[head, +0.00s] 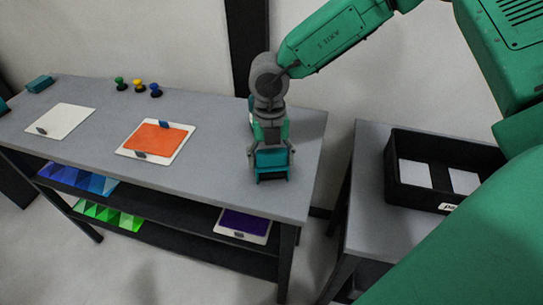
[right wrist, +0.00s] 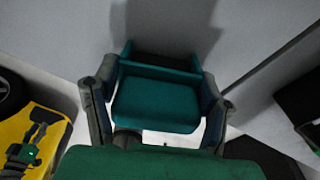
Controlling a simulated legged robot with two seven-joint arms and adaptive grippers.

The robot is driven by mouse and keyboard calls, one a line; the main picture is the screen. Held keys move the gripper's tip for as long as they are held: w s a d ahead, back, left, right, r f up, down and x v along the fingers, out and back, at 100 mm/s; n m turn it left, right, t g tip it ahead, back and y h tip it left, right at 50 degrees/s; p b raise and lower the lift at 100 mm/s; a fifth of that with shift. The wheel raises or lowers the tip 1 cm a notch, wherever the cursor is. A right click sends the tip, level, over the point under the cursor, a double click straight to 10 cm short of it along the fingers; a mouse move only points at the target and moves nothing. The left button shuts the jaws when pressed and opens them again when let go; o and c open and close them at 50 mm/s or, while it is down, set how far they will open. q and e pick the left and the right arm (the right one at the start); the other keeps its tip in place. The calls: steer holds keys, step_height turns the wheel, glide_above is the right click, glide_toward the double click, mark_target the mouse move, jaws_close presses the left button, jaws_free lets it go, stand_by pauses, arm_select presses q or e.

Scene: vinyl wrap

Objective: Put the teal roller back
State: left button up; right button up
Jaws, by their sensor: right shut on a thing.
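The teal roller (head: 272,160) is in my right gripper (head: 270,150), over the right end of the grey table. In the right wrist view the gripper's two fingers (right wrist: 158,100) stand on either side of the teal roller (right wrist: 155,104), closed on it. A teal edge with a dark gap shows just beyond the roller there; I cannot tell whether it is part of it. I cannot tell whether the roller touches the table. Another teal piece (head: 251,104) shows behind my right wrist, mostly hidden. My left gripper is not in view.
The table (head: 210,180) bears an orange sheet on a white board (head: 157,138), a white board (head: 66,120), several coloured knobs (head: 138,86) and a teal block (head: 40,84). A black bin (head: 397,190) with white cards stands on a separate table at right.

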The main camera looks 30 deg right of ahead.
steer(key=shift+s+a+f, duration=0.1)
steer(key=shift+a+f, duration=0.15)
steer(key=shift+a, duration=0.35)
steer(key=shift+c, duration=0.5)
steer(key=shift+f, duration=0.15)
steer(key=shift+d, duration=0.1)
steer(key=o, duration=1.4)
steer(key=shift+d+f, duration=0.1)
steer(key=shift+f, duration=0.05)
steer(key=shift+o, duration=0.7)
steer(key=shift+w+d+f, duration=0.1)
steer(key=shift+w, duration=0.3)
steer(key=shift+s+a+r, duration=0.2)
steer(key=shift+r, duration=0.3)
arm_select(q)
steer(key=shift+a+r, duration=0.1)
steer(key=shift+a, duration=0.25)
arm_select(e)
step_height(320, 180, up, 13)
steer(key=shift+w+d+f, duration=0.2)
steer(key=shift+w+d, duration=0.2)
steer(key=shift+w, duration=0.05)
